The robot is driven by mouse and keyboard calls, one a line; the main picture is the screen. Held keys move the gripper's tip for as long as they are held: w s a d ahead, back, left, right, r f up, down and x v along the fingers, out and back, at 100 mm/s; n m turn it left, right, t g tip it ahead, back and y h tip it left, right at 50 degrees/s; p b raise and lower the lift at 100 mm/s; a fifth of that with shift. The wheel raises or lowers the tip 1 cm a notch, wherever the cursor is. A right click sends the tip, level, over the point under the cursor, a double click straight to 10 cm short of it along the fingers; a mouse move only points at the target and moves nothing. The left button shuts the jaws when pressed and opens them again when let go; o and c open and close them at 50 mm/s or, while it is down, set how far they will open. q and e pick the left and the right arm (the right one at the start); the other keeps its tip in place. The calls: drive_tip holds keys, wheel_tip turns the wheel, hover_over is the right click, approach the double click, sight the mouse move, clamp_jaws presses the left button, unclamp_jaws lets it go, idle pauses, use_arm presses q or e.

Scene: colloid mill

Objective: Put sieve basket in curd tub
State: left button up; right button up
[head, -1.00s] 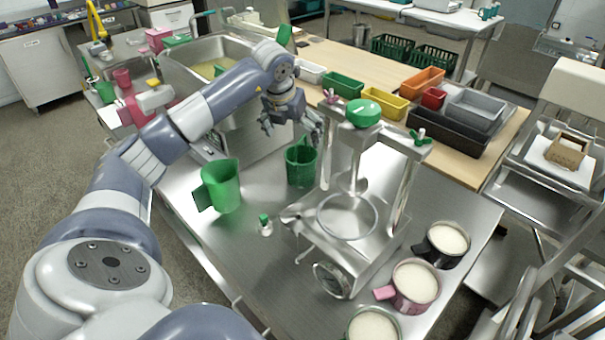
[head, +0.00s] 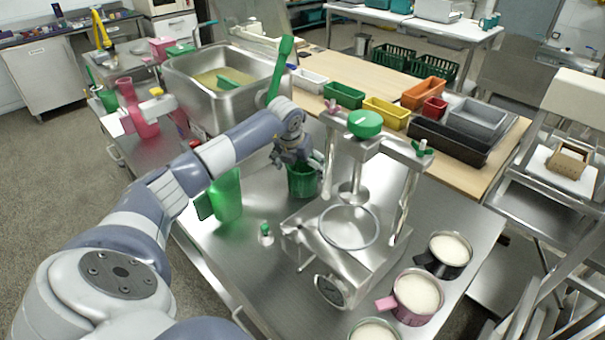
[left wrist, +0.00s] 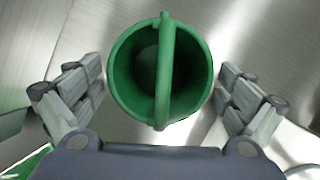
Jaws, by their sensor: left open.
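The sieve basket is a green round cup (head: 302,182) with a bar handle over its top, upright on the steel table. The left wrist view shows the basket (left wrist: 122,85) from above, with its handle crossing the opening. My left gripper (head: 297,158) is right above it in the head view. In the left wrist view my left gripper (left wrist: 160,100) is open, with one finger on each side of the basket and gaps between. The curd tub, a large steel tub (head: 221,108) with yellowish contents, stands farther back left. My right gripper is not in view.
A green jug (head: 227,196) stands left of the basket, partly behind my arm. The steel mill (head: 350,245) stands close on the right. A green paddle (head: 280,72) stands upright by the tub's right side.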

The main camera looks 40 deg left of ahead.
use_arm(q)
drive_tip(key=shift+w+a+f, duration=0.1)
drive_tip(key=shift+w+f, duration=0.15)
drive_tip(key=shift+f, duration=0.3)
drive_tip(key=c, duration=1.3)
drive_tip(key=shift+o, duration=0.2)
drive_tip(key=shift+r, duration=0.1)
